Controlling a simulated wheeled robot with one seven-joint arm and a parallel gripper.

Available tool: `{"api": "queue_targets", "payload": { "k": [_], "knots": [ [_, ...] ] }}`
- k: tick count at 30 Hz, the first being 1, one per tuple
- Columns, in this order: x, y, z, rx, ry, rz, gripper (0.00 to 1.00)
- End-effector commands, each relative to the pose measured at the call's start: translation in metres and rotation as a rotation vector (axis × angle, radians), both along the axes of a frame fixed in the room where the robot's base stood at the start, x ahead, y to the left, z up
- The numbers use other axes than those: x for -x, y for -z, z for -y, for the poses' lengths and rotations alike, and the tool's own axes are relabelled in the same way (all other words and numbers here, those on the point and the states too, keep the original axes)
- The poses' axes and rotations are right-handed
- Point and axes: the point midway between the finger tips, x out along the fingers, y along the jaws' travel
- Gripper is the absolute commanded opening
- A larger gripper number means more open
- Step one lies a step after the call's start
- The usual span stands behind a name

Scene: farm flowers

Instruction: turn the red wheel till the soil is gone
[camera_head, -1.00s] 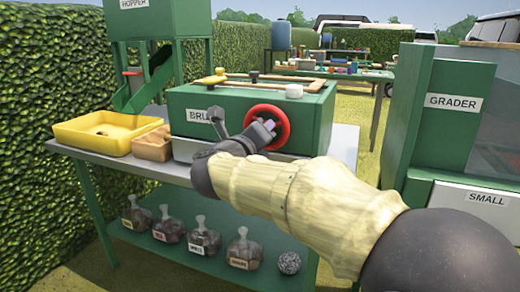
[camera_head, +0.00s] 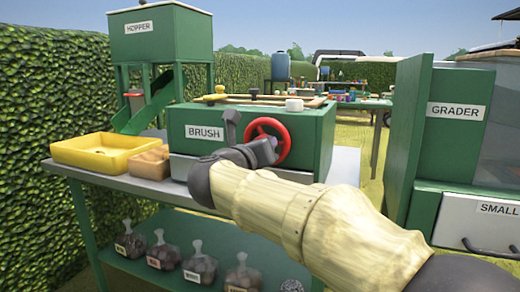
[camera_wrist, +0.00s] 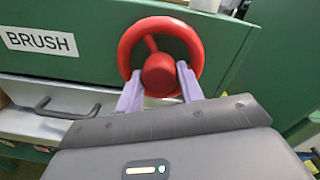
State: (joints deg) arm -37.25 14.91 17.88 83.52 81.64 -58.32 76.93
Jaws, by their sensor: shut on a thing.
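The red wheel (camera_head: 270,141) is on the front of the green box labelled BRUSH (camera_head: 231,117). In the wrist view the wheel (camera_wrist: 124,47) shows a round red hub and a spoke running up and left. My gripper (camera_wrist: 160,88) has its two pale fingers on either side of the hub, shut on the wheel. In the head view my gripper (camera_head: 266,148) covers the wheel's lower left part. A grey drawer with a handle (camera_wrist: 65,110) is below the box's front. I cannot see any soil in these views.
A yellow tray (camera_head: 75,152) and a small wooden box (camera_head: 150,163) stand left on the grey table. Several labelled bags (camera_head: 199,266) sit on the shelf below. The hopper (camera_head: 160,35) stands behind, the grader (camera_head: 455,112) at right. A hedge borders the left.

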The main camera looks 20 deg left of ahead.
Motion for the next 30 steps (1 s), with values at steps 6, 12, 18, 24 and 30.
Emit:
{"api": "queue_targets", "payload": {
  "k": [6, 12, 18, 24, 30],
  "knots": [
    [0.0, 0.003, -0.001, 0.002, -0.001, -0.006, 0.53],
    [0.0, 0.002, -0.001, 0.002, -0.001, -0.003, 0.59],
    [0.003, 0.0, -0.001, 0.002, -0.002, -0.002, 0.59],
    [0.026, -0.002, -0.002, 0.003, -0.004, -0.002, 0.59],
    [0.066, -0.003, -0.004, 0.003, -0.004, -0.002, 0.59]
  ]
}}
